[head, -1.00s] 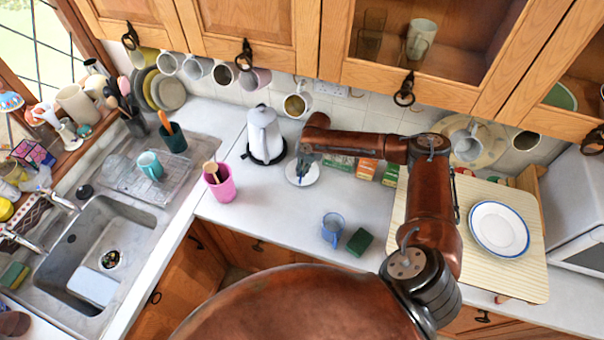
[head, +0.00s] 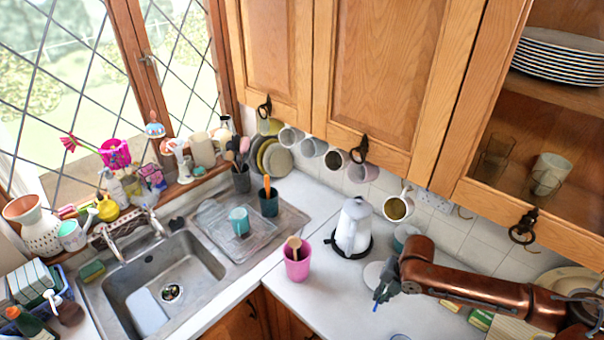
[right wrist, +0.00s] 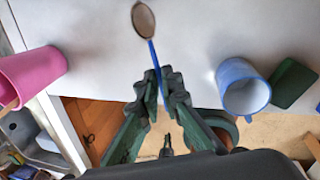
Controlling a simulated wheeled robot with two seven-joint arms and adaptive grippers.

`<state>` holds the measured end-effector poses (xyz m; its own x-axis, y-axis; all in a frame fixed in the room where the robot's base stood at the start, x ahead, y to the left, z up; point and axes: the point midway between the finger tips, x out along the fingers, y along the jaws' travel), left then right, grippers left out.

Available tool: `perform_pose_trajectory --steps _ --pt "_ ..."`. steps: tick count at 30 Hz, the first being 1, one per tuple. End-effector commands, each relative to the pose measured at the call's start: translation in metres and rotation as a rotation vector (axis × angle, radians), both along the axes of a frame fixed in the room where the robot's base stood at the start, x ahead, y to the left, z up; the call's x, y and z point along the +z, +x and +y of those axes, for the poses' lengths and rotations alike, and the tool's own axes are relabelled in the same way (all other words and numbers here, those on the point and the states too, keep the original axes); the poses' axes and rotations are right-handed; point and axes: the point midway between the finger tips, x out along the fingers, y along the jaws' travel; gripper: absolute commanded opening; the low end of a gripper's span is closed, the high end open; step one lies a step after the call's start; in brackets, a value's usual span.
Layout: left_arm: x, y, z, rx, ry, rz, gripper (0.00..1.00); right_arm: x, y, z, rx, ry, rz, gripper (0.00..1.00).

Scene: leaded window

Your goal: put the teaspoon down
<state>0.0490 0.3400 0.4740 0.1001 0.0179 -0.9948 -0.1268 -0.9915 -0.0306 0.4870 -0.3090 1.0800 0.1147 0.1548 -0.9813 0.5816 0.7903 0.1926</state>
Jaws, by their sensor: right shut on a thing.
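My right gripper (head: 380,294) is over the worktop, in front of the white kettle. In the right wrist view its fingers (right wrist: 160,85) are shut on the blue handle of a teaspoon (right wrist: 152,52). The spoon's brownish bowl (right wrist: 144,19) points away from the fingers, over the white worktop (right wrist: 100,40). In the head view only a bit of the blue handle (head: 376,307) shows below the fingertips. I cannot tell whether the spoon touches the worktop. My left gripper is not in view.
A pink cup (head: 297,262) with wooden utensils stands left of my gripper. The white kettle (head: 353,226) and a white dish (head: 371,273) are behind it. A blue mug (right wrist: 243,88) and green sponge (right wrist: 293,83) stand to the right in the wrist view. Worktop between cup and mug is clear.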

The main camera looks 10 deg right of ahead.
Motion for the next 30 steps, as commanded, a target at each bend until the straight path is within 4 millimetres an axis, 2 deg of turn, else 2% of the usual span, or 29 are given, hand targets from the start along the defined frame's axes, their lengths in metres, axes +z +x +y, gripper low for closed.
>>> perform_pose_trajectory --steps 8,30 --pt "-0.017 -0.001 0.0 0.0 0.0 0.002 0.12 -0.01 -0.007 0.022 -0.289 0.002 -0.001 0.0" --pt "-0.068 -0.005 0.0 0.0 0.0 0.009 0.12 -0.029 -0.035 0.078 -1.457 0.002 -0.003 0.0"
